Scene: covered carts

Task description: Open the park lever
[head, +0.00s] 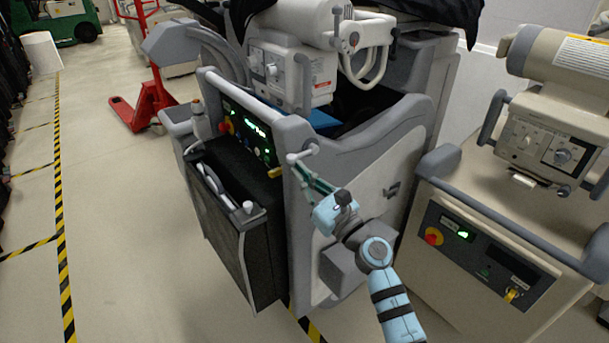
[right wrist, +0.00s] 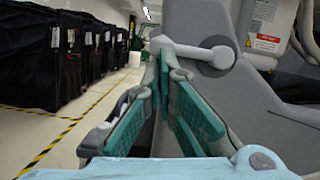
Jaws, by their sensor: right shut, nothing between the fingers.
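A pale grey lever (head: 302,153) with a rounded end sits at the near upper corner of the grey cart (head: 350,160). It also shows in the right wrist view (right wrist: 192,51), pointing left from a round pivot on the cart's side. My right gripper (head: 300,172) is shut and empty, its green-padded fingers just below the lever's end in the head view. In the right wrist view the fingertips (right wrist: 166,62) overlap the lever's left end; whether they touch it I cannot tell. My left gripper is not in view.
A control panel (head: 245,135) with a red knob and green lights is beside the lever, above a black bag (head: 235,225). A second cart (head: 490,260) stands close on the right. The floor at left is open, with yellow-black tape (head: 62,200); a red pallet jack (head: 150,110) is behind.

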